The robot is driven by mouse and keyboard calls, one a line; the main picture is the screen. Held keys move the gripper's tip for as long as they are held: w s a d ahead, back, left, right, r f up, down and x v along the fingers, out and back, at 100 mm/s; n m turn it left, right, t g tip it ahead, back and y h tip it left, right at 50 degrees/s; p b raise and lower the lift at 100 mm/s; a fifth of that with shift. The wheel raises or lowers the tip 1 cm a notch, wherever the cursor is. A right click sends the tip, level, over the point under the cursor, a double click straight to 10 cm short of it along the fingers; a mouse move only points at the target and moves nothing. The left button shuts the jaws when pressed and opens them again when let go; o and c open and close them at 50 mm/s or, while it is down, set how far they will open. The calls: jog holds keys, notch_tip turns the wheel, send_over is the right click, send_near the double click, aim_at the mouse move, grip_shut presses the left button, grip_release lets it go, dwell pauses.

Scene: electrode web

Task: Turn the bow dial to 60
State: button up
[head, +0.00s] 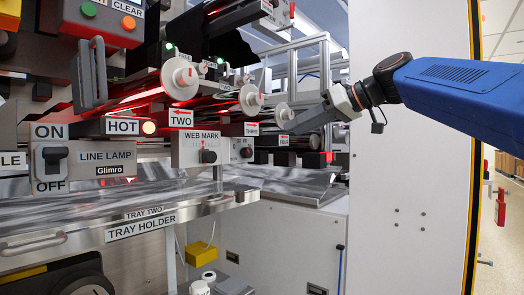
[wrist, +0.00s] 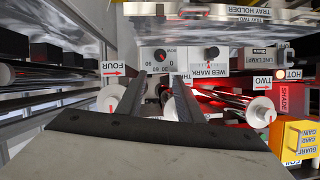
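A small white panel with a black knob (head: 246,152) stands just right of the web mark box in the head view; it appears to be the bow dial. My gripper (head: 284,128) reaches in from the right, in front of the rollers and apart from the knob. In the wrist view my gripper (wrist: 161,76) is open, its two dark fingers on either side of the view of the knob, with nothing held between them.
The web mark box (head: 198,149) with its own black knob is left of the dial. White roller ends (head: 251,98) stick out above. The steel tray holder (head: 150,214) lies below. A yellow box (wrist: 295,137) shows at right in the wrist view.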

aim_at(250, 150)
jog(key=x, duration=1.7)
jog(key=shift+w+a, duration=0.1)
jog(key=shift+a, duration=0.05)
jog(key=c, duration=0.8)
